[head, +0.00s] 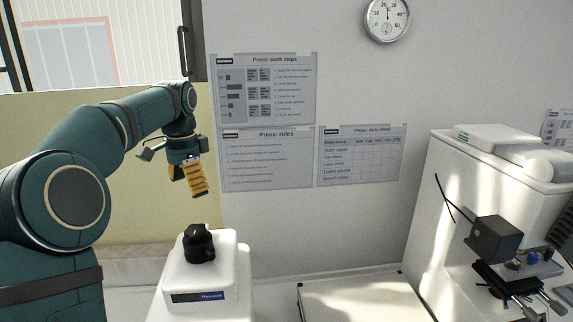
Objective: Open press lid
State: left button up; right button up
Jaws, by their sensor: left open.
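A white press (236,273) with a dark label on its front stands at the lower middle-left of the head view. A black knob-like part (199,243) sits upright on its top. I cannot tell where the lid's seam runs, and no raised lid shows. My left gripper (197,193), with ridged yellow fingers, points down above the black part, with a clear gap between them. It is open and seems empty; its fingers overlap from this angle. My right gripper is not in view.
A low white surface with a dark edge (362,301) lies right of the press. A white tester with a black head (494,238) and small stage stands at the far right. Sheets about the press (265,88) hang on the wall behind. Air around the press top looks free.

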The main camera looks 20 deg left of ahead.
aim_at(204, 246)
jog(key=k, duration=1)
